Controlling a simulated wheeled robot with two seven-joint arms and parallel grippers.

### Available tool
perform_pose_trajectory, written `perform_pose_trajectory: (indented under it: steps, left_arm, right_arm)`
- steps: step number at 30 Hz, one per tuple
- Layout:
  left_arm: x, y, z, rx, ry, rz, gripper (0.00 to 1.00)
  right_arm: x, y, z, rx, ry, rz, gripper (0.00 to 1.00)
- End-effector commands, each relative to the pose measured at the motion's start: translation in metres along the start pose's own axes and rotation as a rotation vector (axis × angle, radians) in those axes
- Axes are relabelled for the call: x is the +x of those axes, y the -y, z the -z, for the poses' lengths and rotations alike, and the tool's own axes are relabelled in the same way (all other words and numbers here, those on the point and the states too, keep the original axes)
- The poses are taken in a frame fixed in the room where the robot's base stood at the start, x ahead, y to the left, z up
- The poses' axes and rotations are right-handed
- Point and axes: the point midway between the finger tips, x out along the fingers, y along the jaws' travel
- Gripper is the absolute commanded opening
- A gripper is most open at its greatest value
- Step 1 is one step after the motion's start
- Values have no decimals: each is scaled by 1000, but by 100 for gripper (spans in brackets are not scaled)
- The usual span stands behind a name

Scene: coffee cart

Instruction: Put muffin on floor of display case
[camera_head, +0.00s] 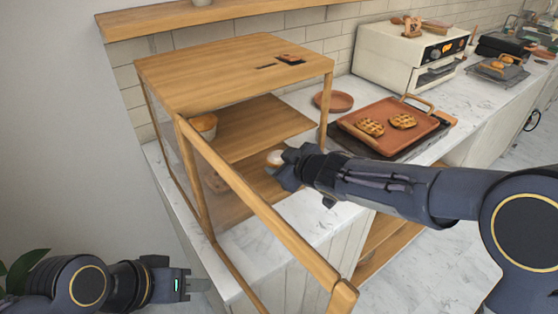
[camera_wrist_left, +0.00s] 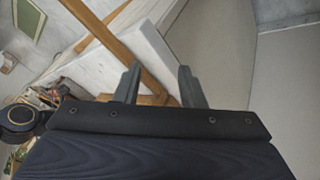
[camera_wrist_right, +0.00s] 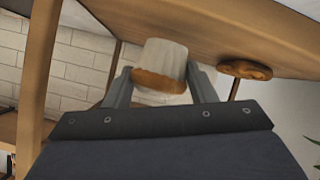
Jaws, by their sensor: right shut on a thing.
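A muffin in a pale wrapper (camera_wrist_right: 165,57) is between the fingers of my right gripper (camera_wrist_right: 160,80). In the head view the muffin (camera_head: 275,158) shows just past my right gripper (camera_head: 288,168), inside the wooden display case (camera_head: 180,68), below its middle shelf (camera_head: 265,125) and over its floor (camera_head: 235,208). In the right wrist view, which looks inverted, its wrapped base faces the wooden floor; I cannot tell whether they touch. My left gripper (camera_head: 195,285) is open and empty, low outside the case; its spread fingers show in the left wrist view (camera_wrist_left: 158,72).
A brown twisted pastry (camera_wrist_right: 245,69) lies on the case floor beside the muffin. Another muffin (camera_head: 205,126) sits on the middle shelf. The open door frame (camera_head: 255,205) slants out in front. A tray (camera_head: 395,112) with waffles and an oven (camera_head: 400,58) stand right on the counter.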

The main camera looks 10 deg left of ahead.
Motion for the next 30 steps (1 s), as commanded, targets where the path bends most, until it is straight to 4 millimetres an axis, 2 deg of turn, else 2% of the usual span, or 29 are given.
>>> perform_pose_trajectory:
  steps: [2, 4, 18, 19, 21, 24, 30]
  left_arm:
    - [-7, -3, 4, 0, 0, 0, 36]
    - [2, 1, 0, 0, -1, 0, 36]
    - [6, 3, -3, 0, 0, 0, 36]
    - [6, 3, -3, 0, 0, 0, 36]
    - [5, 2, -2, 0, 0, 0, 36]
    - [5, 2, -2, 0, 0, 0, 36]
    - [5, 2, -2, 0, 0, 0, 36]
  right_arm:
    - [12, -3, 8, 1, 2, 1, 24]
    - [19, 2, -3, -1, 3, 1, 24]
    - [22, 4, -10, 1, 0, -1, 24]
    - [22, 4, -10, 1, 0, -1, 52]
    - [21, 3, -9, 1, 0, -1, 61]
    - [21, 3, -9, 1, 0, -1, 72]
    - [21, 3, -9, 1, 0, -1, 72]
